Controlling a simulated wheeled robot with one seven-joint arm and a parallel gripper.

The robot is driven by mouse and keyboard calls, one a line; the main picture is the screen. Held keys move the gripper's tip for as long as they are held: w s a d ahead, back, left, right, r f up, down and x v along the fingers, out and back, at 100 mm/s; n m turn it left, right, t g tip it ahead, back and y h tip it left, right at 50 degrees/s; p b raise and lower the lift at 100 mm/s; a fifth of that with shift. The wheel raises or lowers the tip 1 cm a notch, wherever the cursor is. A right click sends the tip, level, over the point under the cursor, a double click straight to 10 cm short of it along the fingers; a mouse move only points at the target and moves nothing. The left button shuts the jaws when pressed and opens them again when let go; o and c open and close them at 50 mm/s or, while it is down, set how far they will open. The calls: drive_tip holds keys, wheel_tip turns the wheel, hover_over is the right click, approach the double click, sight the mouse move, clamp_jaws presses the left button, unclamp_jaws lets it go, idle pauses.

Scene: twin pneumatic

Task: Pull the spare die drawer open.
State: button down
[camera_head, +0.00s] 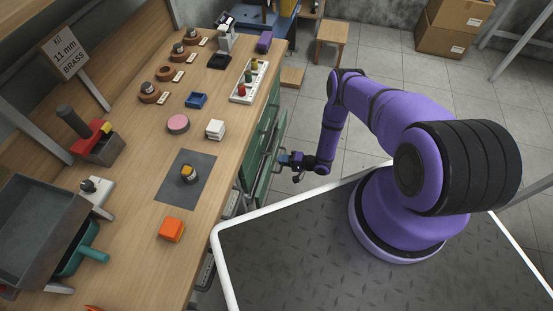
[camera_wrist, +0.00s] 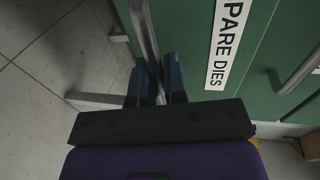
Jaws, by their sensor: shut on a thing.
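The spare die drawer has a green front (camera_wrist: 185,30) with a white label reading "PARE DIES" in the wrist view, its first letter cut off. Its grey bar handle (camera_wrist: 145,35) runs beside the label. My gripper (camera_wrist: 160,75) has its two blue fingers shut on this handle, one on each side of the bar. In the head view my gripper (camera_head: 284,158) reaches the green fronts (camera_head: 267,163) on the right side of the bench. A green front there appears to stand out a little from the cabinet; how far is hard to tell.
The wooden bench (camera_head: 225,150) carries an orange block (camera_head: 171,229), a grey mat (camera_head: 200,195) and a white tray (camera_head: 262,70) of coloured pieces. Another green front with a grey handle (camera_wrist: 300,72) is beside the drawer. Tiled floor (camera_head: 335,150) lies open right of the bench.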

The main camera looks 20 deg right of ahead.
drive_tip(key=f+v, duration=0.2)
drive_tip(key=v, duration=0.8)
drive_tip(key=f+v, duration=0.2)
drive_tip(key=v, duration=0.7)
drive_tip(key=shift+v, duration=0.8)
drive_tip(key=shift+f, duration=0.15)
drive_tip(key=c, duration=1.2)
unclamp_jaws()
drive_tip(key=v, duration=1)
drive_tip(key=shift+s+d, duration=0.2)
drive_tip(key=shift+d, duration=0.1)
